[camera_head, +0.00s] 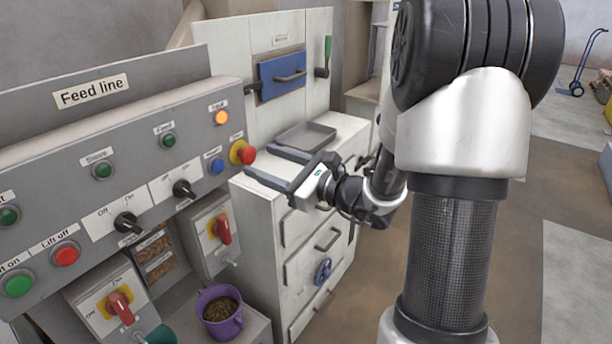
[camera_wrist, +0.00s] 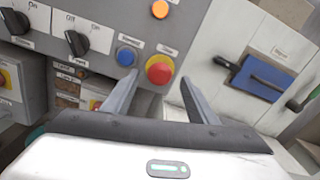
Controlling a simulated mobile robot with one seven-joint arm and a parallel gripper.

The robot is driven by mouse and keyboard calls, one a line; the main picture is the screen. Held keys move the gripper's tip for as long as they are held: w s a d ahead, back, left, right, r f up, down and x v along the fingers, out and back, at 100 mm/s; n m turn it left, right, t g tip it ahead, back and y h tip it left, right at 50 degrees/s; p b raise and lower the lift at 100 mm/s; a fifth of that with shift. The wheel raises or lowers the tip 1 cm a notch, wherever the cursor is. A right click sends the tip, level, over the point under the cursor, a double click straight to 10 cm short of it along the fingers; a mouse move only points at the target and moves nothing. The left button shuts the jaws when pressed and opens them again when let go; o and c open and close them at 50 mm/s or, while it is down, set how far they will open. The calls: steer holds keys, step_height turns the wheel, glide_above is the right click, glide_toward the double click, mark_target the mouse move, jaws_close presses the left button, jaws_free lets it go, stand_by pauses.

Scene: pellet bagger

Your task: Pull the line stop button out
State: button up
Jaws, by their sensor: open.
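The line stop button is a red mushroom head on a yellow collar (camera_head: 243,152), at the right end of the grey Feed line panel (camera_head: 120,150). In the wrist view the red button (camera_wrist: 159,72) appears between and beyond the two fingers. My gripper (camera_head: 262,166) is open and empty, its fingers pointing at the panel just right of the button. In the wrist view the fingertips (camera_wrist: 160,78) lie on either side of the button. I cannot tell how far they are from it, and no contact is visible.
A blue button (camera_head: 217,166) sits left of the stop button, and a lit orange lamp (camera_head: 222,118) above it. A black rotary switch (camera_head: 184,189) is further left. A purple bucket (camera_head: 222,322) holds pellets.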

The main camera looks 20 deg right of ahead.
steer(key=v, duration=1.5)
steer(key=shift+d, duration=0.1)
